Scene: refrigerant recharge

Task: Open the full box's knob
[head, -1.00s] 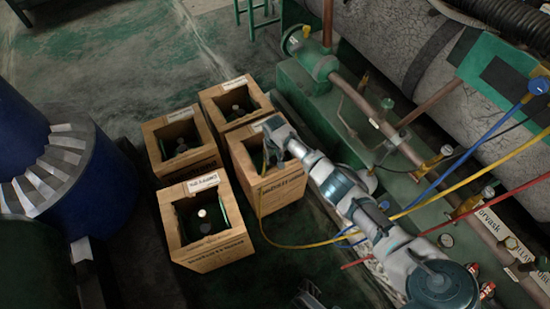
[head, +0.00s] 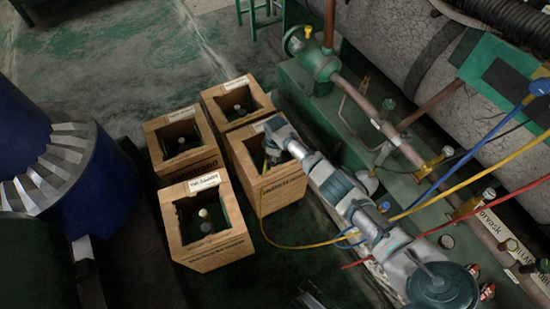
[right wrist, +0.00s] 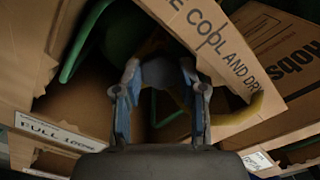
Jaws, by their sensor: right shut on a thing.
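The right gripper (head: 272,153) reaches down into the open top of the rightmost wooden-brown box (head: 282,193). In the right wrist view the two blue-grey fingers (right wrist: 160,90) close around a rounded grey-blue piece (right wrist: 160,72), which looks like the knob. The fingers and the box walls hide most of it. A label starting with "FULL" (right wrist: 55,132) is on the box wall at the left of the wrist view. Green curved cylinder parts (right wrist: 85,45) show inside the box. My left gripper is not seen.
Similar open boxes stand close by, at the back (head: 238,117), left (head: 190,165) and front (head: 215,250). A yellow hose (head: 262,225) leaves the gripped box and runs along the floor to the right. Green machinery (head: 310,100) borders the boxes on the right.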

